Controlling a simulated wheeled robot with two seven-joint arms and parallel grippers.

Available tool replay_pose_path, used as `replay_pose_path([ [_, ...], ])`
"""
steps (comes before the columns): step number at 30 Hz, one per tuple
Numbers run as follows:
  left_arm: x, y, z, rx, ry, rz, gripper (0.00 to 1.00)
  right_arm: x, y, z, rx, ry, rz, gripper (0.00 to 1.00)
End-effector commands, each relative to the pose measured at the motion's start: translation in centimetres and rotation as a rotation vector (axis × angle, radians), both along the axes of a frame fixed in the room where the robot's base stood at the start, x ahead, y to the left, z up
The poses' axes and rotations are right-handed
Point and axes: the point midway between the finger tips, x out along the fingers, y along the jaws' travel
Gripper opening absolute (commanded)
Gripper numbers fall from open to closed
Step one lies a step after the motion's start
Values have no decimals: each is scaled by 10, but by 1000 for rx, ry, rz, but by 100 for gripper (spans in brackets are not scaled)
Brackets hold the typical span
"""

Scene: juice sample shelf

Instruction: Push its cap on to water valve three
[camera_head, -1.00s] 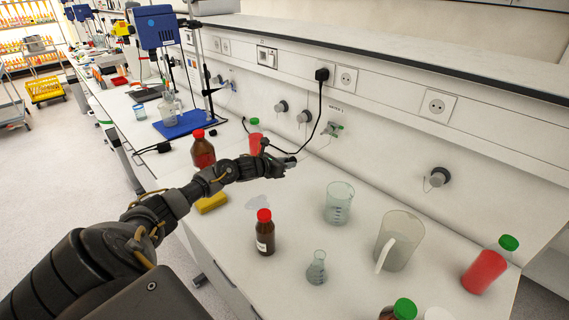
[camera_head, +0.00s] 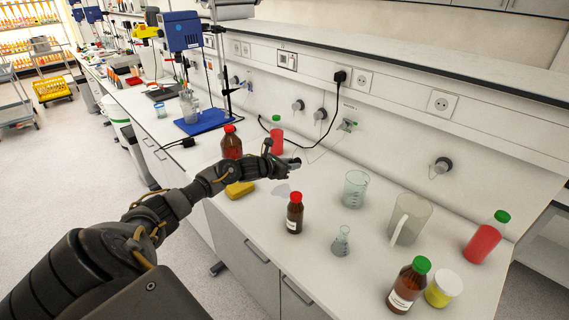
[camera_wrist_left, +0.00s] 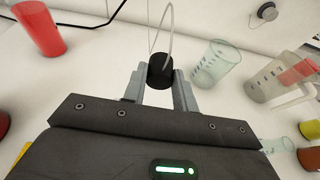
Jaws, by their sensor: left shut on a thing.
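My left gripper (camera_head: 294,163) is shut on a dark round cap (camera_wrist_left: 160,72), held between its fingertips in the left wrist view. A thin pale tether loops up from the cap. In the head view the cap is too small to make out clearly. The uncapped greenish valve (camera_head: 348,125), below a small label too small to read now, sits on the white wall panel. It is up and to the right of the gripper, apart from it. This valve cannot be made out in the left wrist view. My right gripper is not in view.
A red-filled bottle (camera_head: 277,140) and a brown bottle (camera_head: 232,145) stand left of the gripper. A beaker (camera_head: 355,190), flask (camera_head: 341,240), jug (camera_head: 408,219) and small brown bottle (camera_head: 295,213) stand to the right and in front. A black cable (camera_head: 326,125) hangs nearby.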

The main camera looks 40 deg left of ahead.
Motion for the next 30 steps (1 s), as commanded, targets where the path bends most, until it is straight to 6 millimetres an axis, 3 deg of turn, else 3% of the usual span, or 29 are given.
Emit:
replay_pose_path([
  [8,-16,-37,11,-4,-1,-95,0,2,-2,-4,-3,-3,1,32],
  [17,-43,-120,22,-9,-3,-296,0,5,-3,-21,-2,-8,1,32],
  [20,-66,-161,21,-8,-4,-401,0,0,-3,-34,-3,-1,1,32],
  [24,-120,-224,10,-5,-6,-579,0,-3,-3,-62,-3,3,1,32],
  [30,-193,-279,-18,4,-3,-759,0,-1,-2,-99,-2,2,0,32],
])
